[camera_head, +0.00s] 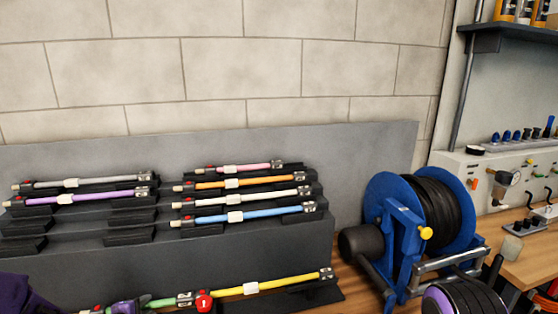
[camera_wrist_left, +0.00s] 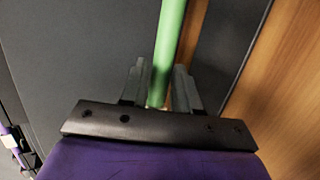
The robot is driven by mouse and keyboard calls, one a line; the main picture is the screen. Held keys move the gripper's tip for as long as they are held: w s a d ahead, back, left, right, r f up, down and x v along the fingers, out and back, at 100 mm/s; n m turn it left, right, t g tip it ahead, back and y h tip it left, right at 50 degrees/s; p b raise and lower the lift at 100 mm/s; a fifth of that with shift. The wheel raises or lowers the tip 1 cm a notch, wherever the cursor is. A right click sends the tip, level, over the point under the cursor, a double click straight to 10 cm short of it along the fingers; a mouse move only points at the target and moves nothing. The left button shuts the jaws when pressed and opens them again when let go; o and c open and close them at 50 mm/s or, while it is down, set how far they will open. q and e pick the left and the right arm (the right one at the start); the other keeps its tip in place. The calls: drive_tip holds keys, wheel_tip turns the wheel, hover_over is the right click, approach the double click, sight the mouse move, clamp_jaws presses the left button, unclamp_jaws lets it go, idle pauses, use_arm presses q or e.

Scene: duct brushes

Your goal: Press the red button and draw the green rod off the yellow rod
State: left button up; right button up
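The yellow rod (camera_head: 280,284) lies on the lowest step of the dark rack, with a white sleeve near its left part and a numbered grey end on the right. At its left end is a grey coupling with the red button (camera_head: 204,301). The green rod (camera_head: 162,302) continues left from the coupling, in line with the yellow rod. My left gripper (camera_head: 127,307) is at the green rod, left of the button. In the left wrist view the green rod (camera_wrist_left: 170,45) runs between the two close-set fingers, which look shut on it. My right gripper is not in view.
Several rods, among them a blue rod (camera_head: 265,213) and a purple rod (camera_head: 100,196), rest on the higher rack steps (camera_head: 270,243). A blue hose reel (camera_head: 400,235) stands right of the rack on the wooden bench. A control panel is further right.

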use_arm(q)
clamp_jaws()
drive_tip(key=shift+s+a+p, duration=0.15)
drive_tip(key=shift+s+a, duration=0.05)
drive_tip(key=shift+a, duration=0.6)
drive_tip(key=shift+s+a+p, duration=0.2)
drive_tip(key=shift+a, duration=0.65)
drive_tip(key=shift+s+a+p, duration=0.15)
drive_tip(key=shift+s+a, duration=0.05)
drive_tip(key=shift+a, duration=0.6)
drive_tip(key=r+p, duration=0.2)
drive_tip(key=a+r+p, duration=0.1)
drive_tip(key=r+p, duration=0.4)
drive_tip(key=r, duration=0.1)
drive_tip(key=shift+s+a+p, duration=0.2)
drive_tip(key=shift+a+p, duration=0.05)
drive_tip(key=shift+p, duration=0.05)
